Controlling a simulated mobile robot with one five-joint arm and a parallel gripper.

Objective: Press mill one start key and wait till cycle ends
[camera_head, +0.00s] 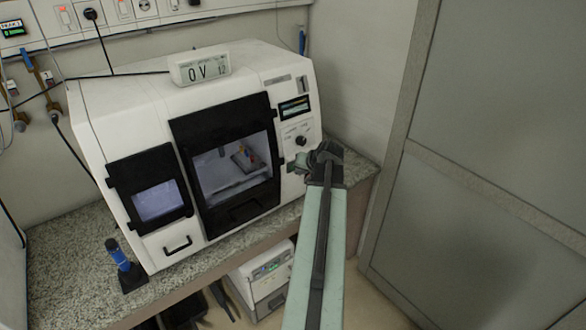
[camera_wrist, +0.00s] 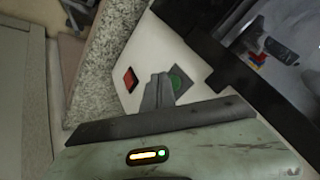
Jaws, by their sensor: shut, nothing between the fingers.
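Mill one (camera_head: 130,110) is a white machine with black-framed windows and a "1" label on its right front panel. My gripper (camera_head: 302,164) is at the lower part of that panel, and the arm hides what lies behind it. In the wrist view, my gripper (camera_wrist: 158,92) is shut and empty. Its fingertips are right at the green start key (camera_wrist: 179,81), overlapping its edge; I cannot tell whether they touch it. A red key (camera_wrist: 130,79) sits to the left of the fingertips.
A small display reading "0V" (camera_head: 200,68) stands on top of the mill. A blue-handled tool (camera_head: 119,256) stands on the speckled counter (camera_head: 60,265) at left. A grey door panel (camera_head: 490,130) fills the right side. A white box (camera_head: 262,278) is under the counter.

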